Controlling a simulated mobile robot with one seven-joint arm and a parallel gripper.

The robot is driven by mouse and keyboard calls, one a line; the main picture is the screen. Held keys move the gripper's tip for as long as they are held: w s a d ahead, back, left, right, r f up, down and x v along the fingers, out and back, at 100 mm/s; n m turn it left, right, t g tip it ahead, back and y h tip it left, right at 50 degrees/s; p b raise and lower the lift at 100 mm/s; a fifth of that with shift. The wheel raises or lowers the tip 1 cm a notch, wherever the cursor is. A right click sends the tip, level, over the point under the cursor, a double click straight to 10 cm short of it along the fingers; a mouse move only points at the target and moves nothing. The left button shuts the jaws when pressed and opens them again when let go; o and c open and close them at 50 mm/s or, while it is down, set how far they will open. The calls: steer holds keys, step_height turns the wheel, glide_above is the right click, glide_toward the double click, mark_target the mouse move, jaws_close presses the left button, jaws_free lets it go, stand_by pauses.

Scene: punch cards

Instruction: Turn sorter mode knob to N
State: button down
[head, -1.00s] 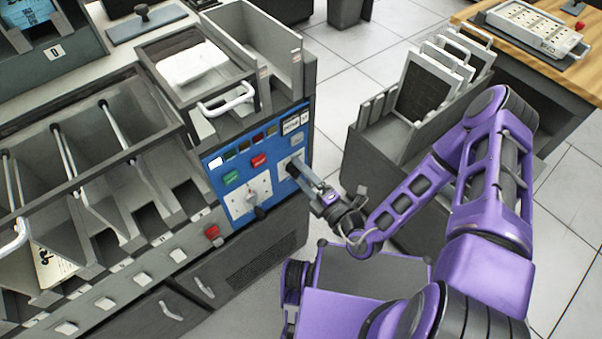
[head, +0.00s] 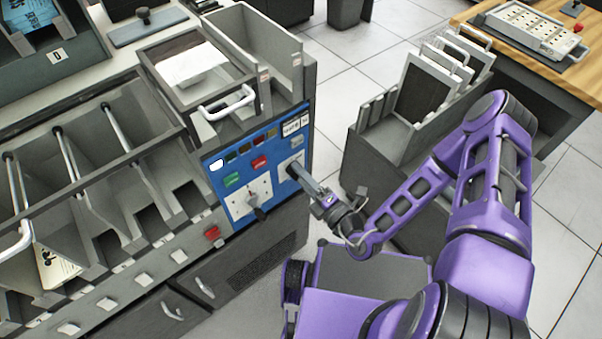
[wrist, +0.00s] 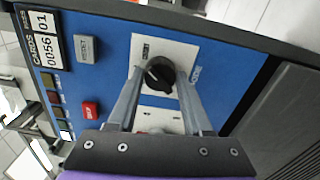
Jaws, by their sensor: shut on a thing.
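The blue control panel (head: 222,205) is on the front right of the sorter. A black round knob (wrist: 159,72) sits on a white plate (wrist: 170,50) in the wrist view. My gripper (wrist: 160,80) has one finger on each side of this knob and is shut on it. In the head view my gripper (head: 297,174) reaches the panel's right side from the right, and its fingers mostly hide the knob. Small labels stand around the knob, too blurred to read, so I cannot tell its setting.
A second dark knob (head: 256,210) is on another white plate, lower left of my gripper. Red button (head: 259,162), green button (head: 232,180) and grey button (wrist: 87,49) are nearby. A card rack (head: 425,85) stands to the right. Open floor lies behind.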

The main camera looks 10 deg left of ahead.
steer(key=shift+n+p, duration=4.25)
steer(key=shift+n, duration=4.35)
steer(key=shift+c, duration=1.6)
jaws_free()
steer(key=shift+d, duration=0.1)
